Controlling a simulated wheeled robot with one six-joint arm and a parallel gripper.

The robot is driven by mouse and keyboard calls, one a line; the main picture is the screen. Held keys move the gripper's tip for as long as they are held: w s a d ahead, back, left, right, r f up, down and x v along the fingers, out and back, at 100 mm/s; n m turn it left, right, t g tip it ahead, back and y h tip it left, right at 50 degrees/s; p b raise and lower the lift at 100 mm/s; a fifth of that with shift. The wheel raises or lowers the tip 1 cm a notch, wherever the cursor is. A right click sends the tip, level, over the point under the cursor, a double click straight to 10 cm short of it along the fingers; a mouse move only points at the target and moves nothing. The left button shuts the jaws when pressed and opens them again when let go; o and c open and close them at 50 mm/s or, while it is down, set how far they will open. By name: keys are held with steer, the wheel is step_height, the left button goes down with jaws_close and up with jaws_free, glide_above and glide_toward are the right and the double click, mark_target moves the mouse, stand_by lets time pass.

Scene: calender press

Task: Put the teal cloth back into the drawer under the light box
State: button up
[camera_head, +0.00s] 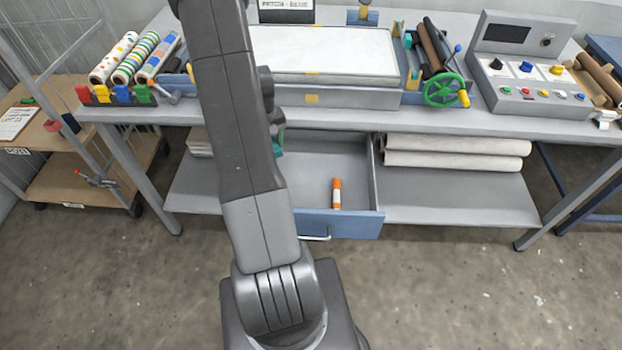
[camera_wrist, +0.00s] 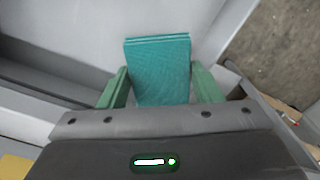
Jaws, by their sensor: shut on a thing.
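My gripper (camera_wrist: 161,84) is shut on the teal cloth (camera_wrist: 158,58), a folded pad held between the two green fingers in the wrist view. In the head view my arm hides most of the gripper, and only a small teal-green bit (camera_head: 279,146) shows beside the arm, over the left part of the drawer. The drawer (camera_head: 350,224) is pulled open below the light box (camera_head: 330,52), which has a white top. I cannot tell whether the cloth touches the drawer floor.
An orange marker (camera_head: 337,193) stands or lies in the drawer. Pale rolls (camera_head: 455,152) lie on the shelf to the right. Patterned rolls (camera_head: 135,58), a green handwheel (camera_head: 441,90) and a control box (camera_head: 525,62) are on the bench.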

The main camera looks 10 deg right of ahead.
mark_target(311, 178)
steer(key=s+d+f+n+b, duration=0.1)
steer(key=d+n+b, duration=0.5)
steer(key=b, duration=0.2)
steer(key=s+d+f+n+b, duration=0.2)
steer(key=d+n+b, duration=0.4)
steer(key=b, duration=0.1)
step_height(311, 178, down, 10)
steer(key=shift+w+r+b, duration=0.1)
steer(key=shift+r+b, duration=0.15)
steer(key=shift+b, duration=0.15)
steer(key=shift+f, duration=0.15)
steer(key=o, duration=0.9)
steer(key=shift+o, duration=0.2)
step_height(311, 178, up, 12)
steer(key=p, duration=0.1)
